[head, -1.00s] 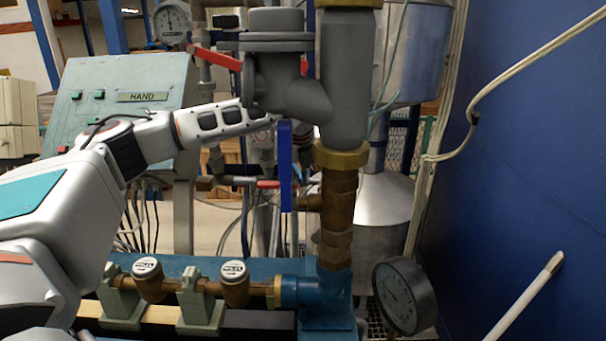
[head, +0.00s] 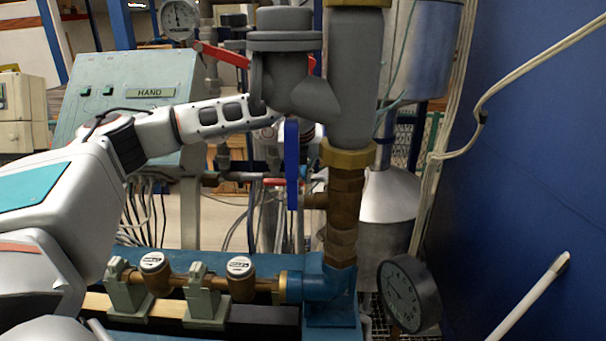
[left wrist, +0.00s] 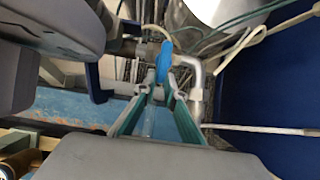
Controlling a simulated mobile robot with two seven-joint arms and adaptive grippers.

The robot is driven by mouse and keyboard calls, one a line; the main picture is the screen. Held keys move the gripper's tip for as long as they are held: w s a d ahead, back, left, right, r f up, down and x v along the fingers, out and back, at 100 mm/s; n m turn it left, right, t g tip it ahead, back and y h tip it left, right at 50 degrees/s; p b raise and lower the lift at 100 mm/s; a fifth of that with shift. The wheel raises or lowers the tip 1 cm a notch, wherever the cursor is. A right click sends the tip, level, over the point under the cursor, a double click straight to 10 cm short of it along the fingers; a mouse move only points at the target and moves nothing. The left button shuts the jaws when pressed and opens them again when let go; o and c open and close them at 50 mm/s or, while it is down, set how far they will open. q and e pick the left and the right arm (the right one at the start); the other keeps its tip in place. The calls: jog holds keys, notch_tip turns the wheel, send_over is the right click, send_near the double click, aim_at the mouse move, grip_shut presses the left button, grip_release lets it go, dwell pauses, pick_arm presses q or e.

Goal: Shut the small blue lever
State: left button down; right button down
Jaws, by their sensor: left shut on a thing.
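The small blue lever (left wrist: 163,62) shows in the left wrist view, at the tips of my left gripper (left wrist: 160,90), beside a silver pipe elbow. My left gripper is shut on this lever, its green-lined fingers on either side. In the head view my left arm reaches in from the left, and its end passes behind the grey valve body, so the fingertips and the small lever are hidden there. A larger dark blue lever (head: 291,165) hangs straight down in front. My right gripper is not in view.
A grey valve and pipe (head: 350,85) stand close by my wrist. Red handles (head: 225,56) show behind. A control box (head: 125,95) stands at the left, brass meters (head: 240,278) sit below, and a round gauge (head: 408,294) is at lower right. A blue wall closes the right side.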

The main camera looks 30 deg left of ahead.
pick_arm(q)
jog(key=c, duration=2.1)
grip_release()
jog(key=shift+r, duration=0.1)
jog(key=v, duration=0.7)
jog(key=shift+r, duration=0.15)
jog(key=shift+s+d, duration=0.1)
